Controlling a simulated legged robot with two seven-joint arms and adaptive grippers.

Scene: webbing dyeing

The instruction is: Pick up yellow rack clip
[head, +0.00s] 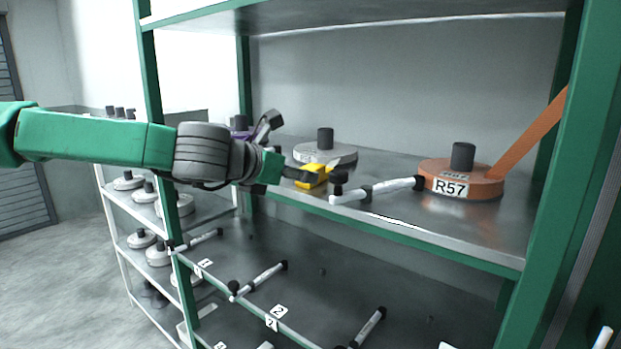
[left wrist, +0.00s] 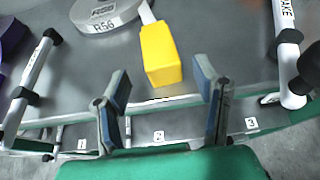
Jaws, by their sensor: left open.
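The yellow rack clip (head: 316,170) is a small block on the grey shelf, in front of a grey disc. In the left wrist view the clip (left wrist: 160,54) lies just ahead of and between my open fingertips, with gaps at both sides. My left gripper (head: 318,183) reaches in from the left and partly hides the clip in the head view. In the left wrist view my gripper (left wrist: 163,82) is open and empty. My right gripper is not in view.
The grey disc (head: 312,152) is labelled R56 in the left wrist view. An orange disc (head: 462,172) labelled R57 with an orange strap sits to the right. A green post (head: 560,190) stands right.

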